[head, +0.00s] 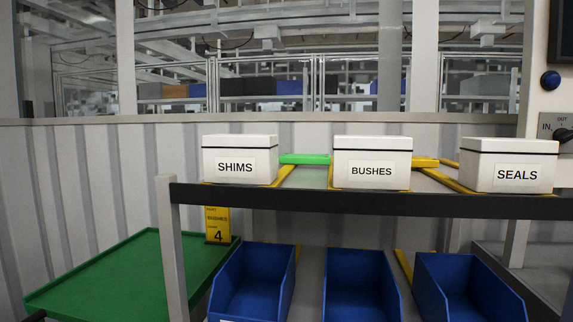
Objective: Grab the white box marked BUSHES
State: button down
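The white box marked BUSHES (372,155) stands upright on the upper shelf, in the middle of a row of three. It has a dark line under its lid and a label on its front. My gripper does not show in the head view.
A white SHIMS box (234,145) stands to its left and a white SEALS box (510,150) to its right, with gaps between. The dark shelf edge (300,198) runs in front. Blue bins (362,290) sit below. A green tray (130,270) is at lower left.

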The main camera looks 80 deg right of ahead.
aim_at(366, 162)
jog(key=k+l, duration=0.1)
jog(key=k, duration=0.95)
